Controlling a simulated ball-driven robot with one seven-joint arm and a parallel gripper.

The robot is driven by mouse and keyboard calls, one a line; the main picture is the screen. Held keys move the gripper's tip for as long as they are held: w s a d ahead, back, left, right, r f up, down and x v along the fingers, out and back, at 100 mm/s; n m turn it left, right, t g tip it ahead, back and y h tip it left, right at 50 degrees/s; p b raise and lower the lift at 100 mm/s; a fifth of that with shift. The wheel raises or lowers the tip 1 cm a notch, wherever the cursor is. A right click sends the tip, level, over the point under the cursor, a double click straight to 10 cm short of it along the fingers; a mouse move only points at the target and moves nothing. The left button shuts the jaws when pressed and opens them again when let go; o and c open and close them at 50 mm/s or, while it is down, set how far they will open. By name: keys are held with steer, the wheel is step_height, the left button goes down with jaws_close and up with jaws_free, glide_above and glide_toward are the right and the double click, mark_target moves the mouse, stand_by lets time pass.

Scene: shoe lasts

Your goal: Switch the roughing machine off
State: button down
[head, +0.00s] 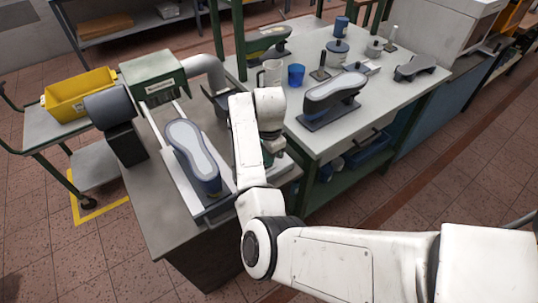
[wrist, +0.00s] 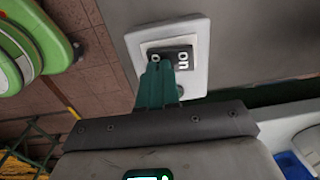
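The roughing machine (head: 153,74) has a green hood with a small label and stands at the back of the grey bench. In the wrist view a white switch plate (wrist: 199,50) holds a dark rocker switch (wrist: 184,58) marked "on" at its right. The mark at its left is mostly hidden by my fingers. My gripper (wrist: 159,68) has green fingers, which look closed together with nothing between them. Their tips overlap the rocker's left part; I cannot tell whether they touch it. In the head view my arm hides the switch and most of the gripper.
A shoe last (head: 194,154) lies on a tray at the bench front, left of my arm. A dark box-like part (head: 113,119) stands at the bench's left edge. The right table (head: 405,97) carries several lasts, a blue cup (head: 296,74) and jars. A yellow bin (head: 78,92) sits on a trolley.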

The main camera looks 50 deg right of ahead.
steer(key=shift+f, duration=0.1)
steer(key=shift+w+d+r, duration=0.15)
steer(key=shift+w, duration=0.25)
steer(key=shift+w+d+r, duration=0.1)
steer(key=shift+w, duration=0.3)
steer(key=shift+r, duration=0.35)
step_height(320, 180, up, 13)
steer(key=s+p, duration=0.2)
steer(key=shift+s+a, duration=0.2)
steer(key=shift+a, duration=0.15)
